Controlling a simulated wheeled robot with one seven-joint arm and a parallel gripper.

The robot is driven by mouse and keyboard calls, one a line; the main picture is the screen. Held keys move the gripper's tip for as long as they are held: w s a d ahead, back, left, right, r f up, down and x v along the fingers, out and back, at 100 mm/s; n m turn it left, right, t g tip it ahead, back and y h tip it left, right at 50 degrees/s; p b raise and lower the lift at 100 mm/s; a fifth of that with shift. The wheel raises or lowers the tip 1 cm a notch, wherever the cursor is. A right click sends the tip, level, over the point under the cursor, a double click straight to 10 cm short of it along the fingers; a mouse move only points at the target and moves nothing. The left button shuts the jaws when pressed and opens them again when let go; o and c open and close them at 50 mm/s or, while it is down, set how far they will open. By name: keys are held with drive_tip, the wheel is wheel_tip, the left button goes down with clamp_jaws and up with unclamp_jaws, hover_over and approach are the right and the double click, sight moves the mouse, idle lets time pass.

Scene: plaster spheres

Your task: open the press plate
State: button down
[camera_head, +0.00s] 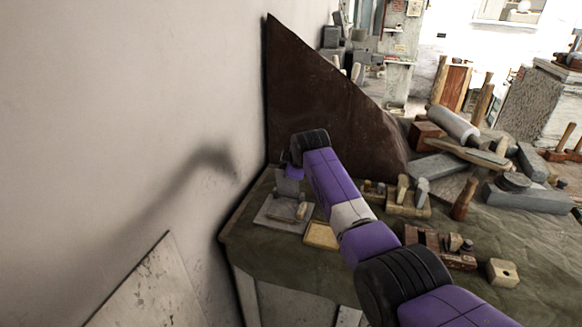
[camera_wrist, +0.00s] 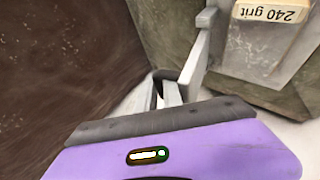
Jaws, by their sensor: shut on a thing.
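The press is a small grey metal piece near the left table corner in the head view. Its flat base (camera_head: 270,213) lies on the cloth, and its press plate (camera_head: 288,186) stands up steeply from it. My gripper (camera_head: 292,173) reaches down at the plate's upper edge, with the fingers mostly hidden by my wrist. In the wrist view a grey bar (camera_wrist: 202,50), seemingly the plate edge-on, runs down to my gripper (camera_wrist: 167,88). My gripper is shut on it; the exact contact is partly hidden.
A tan block marked 240 grit (camera_wrist: 270,12) lies close to the press. A tall dark brown panel (camera_head: 320,100) stands behind it, with the plaster wall (camera_head: 120,90) on the left. Wooden blocks (camera_head: 408,202) and other tools crowd the table to the right.

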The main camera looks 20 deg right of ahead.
drive_tip(key=shift+w+d+r, duration=0.1)
drive_tip(key=shift+w+d, duration=0.05)
drive_tip(key=shift+d, duration=0.15)
drive_tip(key=c, duration=1.8)
unclamp_jaws()
drive_tip(key=shift+o, duration=0.2)
drive_tip(key=shift+f, duration=0.2)
drive_tip(key=shift+s+f, duration=0.15)
drive_tip(key=shift+s, duration=0.05)
drive_tip(key=v, duration=0.8)
drive_tip(key=shift+w+a+r, duration=0.1)
drive_tip(key=shift+w+r, duration=0.05)
drive_tip(key=shift+r, duration=0.25)
